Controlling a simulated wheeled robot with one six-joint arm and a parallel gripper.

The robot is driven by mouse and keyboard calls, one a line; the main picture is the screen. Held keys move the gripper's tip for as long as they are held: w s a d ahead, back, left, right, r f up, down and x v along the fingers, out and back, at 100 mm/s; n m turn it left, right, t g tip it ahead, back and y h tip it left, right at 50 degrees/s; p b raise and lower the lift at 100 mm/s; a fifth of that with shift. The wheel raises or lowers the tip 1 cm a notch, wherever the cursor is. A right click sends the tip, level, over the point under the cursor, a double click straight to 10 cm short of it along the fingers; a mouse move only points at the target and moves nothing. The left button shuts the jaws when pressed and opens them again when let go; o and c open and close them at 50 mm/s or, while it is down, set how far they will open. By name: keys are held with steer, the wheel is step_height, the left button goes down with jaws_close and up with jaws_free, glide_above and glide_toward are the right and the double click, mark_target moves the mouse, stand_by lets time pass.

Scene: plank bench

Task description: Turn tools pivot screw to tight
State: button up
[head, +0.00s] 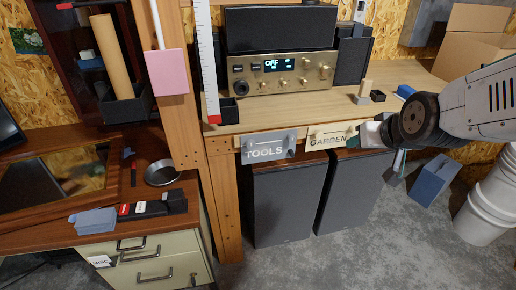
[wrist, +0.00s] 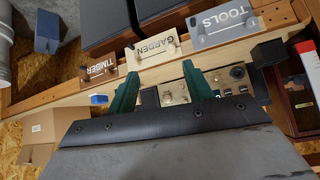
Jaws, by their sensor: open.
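The grey TOOLS sign (head: 264,150) hangs on the front edge of the wooden bench. It also shows upside down in the wrist view (wrist: 224,34). A small pivot screw (wrist: 193,22) stands out near one end of the sign; how tight it is cannot be told. My gripper (head: 371,133) is at the right of the GARDEN sign (head: 328,139), apart from the TOOLS sign. In the wrist view its green fingers (wrist: 160,70) are spread with nothing gripped between them.
The GARDEN and TIMBER (wrist: 101,66) signs sit along the same bench edge. A radio amplifier (head: 284,72) stands on the bench. Dark speakers (head: 285,205) stand below. A wooden post (head: 222,200) is left of the TOOLS sign. White buckets (head: 488,205) stand at right.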

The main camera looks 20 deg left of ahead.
steer(key=w+a+f+n+t+y, duration=0.1)
steer(key=w+a+f+t, duration=0.15)
steer(key=a, duration=0.45)
steer(key=w+a+f+n+t+y, duration=0.1)
steer(key=w+a+f, duration=0.25)
steer(key=a, duration=0.35)
steer(key=n+t+y, duration=0.2)
steer(key=t+y, duration=0.2)
glide_toward(251, 146)
steer(key=x, duration=0.8)
steer(key=shift+w+a, duration=0.15)
steer(key=shift+w, duration=0.1)
steer(key=c, duration=1)
